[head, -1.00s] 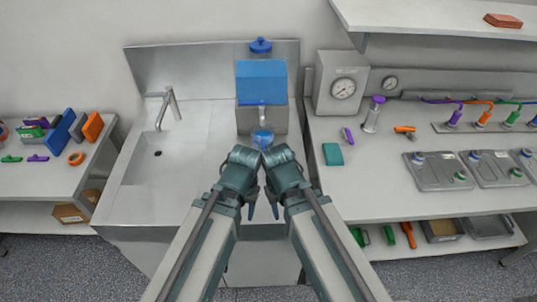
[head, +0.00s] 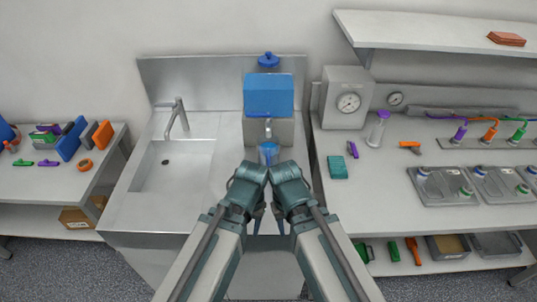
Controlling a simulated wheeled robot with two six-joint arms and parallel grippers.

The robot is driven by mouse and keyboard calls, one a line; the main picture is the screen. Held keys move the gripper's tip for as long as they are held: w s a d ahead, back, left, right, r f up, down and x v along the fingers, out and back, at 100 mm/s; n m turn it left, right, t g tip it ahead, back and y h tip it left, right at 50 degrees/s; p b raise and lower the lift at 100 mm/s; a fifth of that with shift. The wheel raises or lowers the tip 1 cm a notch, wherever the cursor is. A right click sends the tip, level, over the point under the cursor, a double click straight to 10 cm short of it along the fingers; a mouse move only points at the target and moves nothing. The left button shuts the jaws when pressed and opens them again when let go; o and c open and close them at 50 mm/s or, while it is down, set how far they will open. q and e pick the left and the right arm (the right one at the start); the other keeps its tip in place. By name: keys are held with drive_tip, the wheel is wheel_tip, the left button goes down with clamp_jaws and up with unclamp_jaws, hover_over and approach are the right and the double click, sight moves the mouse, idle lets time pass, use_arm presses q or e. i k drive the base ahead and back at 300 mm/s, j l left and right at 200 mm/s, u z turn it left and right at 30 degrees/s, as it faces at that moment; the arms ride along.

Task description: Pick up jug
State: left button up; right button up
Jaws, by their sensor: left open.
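A small blue jug (head: 268,152) stands below the tap of a dispenser with a blue tank (head: 269,96), at the back of the steel sink counter. Its lower part is hidden behind my arms. My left gripper (head: 257,223) points down in front of the counter, below the jug in the picture and apart from it. It is open and seems empty. My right gripper (head: 281,223) hangs close beside it, also pointing down. Its fingers show too narrowly to tell whether they are open.
A sink basin with a faucet (head: 178,115) is on the left of the counter. The right bench holds a gauge box (head: 346,98), a purple-capped bottle (head: 377,129), a teal block (head: 337,167) and grey trays (head: 440,185). The counter between basin and dispenser is clear.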

sight(269, 156)
drive_tip(key=j+u, duration=0.45)
drive_tip(key=j, duration=0.85)
